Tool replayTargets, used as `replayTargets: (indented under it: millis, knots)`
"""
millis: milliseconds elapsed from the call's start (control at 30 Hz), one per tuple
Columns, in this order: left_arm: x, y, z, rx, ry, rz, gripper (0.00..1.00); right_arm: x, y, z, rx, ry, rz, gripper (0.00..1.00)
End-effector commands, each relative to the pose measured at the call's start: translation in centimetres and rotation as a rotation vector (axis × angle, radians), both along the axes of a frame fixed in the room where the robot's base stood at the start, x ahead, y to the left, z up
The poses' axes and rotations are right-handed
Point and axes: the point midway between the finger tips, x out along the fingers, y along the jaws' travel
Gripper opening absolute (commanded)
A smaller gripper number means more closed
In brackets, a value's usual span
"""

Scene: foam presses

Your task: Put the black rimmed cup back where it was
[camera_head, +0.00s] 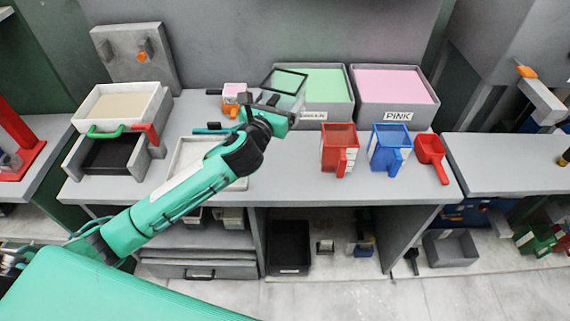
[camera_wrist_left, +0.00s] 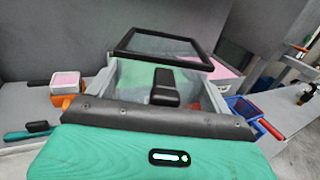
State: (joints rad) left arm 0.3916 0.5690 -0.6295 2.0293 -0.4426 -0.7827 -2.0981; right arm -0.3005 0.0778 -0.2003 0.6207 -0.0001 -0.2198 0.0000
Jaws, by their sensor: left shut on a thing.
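The black rimmed cup (camera_head: 287,83) has clear walls and a square black rim. My left gripper (camera_head: 272,106) is shut on it and holds it up in front of the green-filled bin (camera_head: 328,88). In the left wrist view the cup's black rim (camera_wrist_left: 168,57) and dark handle (camera_wrist_left: 163,87) show beyond the gripper (camera_wrist_left: 155,117). The cup appears tilted in that view. A red cup (camera_head: 337,152) and a blue cup (camera_head: 388,150) stand on the bench to the right. My right gripper is not in view.
A pink-filled bin (camera_head: 397,89) stands right of the green one. A red scoop (camera_head: 430,152) lies near the bench's right end. A small orange cup (camera_head: 235,100) stands left of the gripper. A pale tray (camera_head: 187,181) lies partly behind my arm. Bench space left of the red cup is clear.

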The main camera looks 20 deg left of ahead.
Motion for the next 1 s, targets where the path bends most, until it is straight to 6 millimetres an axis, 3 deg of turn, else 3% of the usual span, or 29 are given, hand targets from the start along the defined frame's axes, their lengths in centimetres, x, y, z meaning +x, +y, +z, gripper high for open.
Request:
replayTargets:
  millis: [167,600,1000]
  knots:
    - [0.4,-0.1,-1.8,0.001,0.006,-0.001,0.59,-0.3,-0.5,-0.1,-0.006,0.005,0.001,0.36]
    - [0.3,-0.1,-13.5,-0.002,0.005,0.0,0.59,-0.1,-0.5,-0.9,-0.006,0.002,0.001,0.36]
    - [0.3,-0.1,-18.2,-0.002,0.003,0.0,0.59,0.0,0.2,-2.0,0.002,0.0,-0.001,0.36]
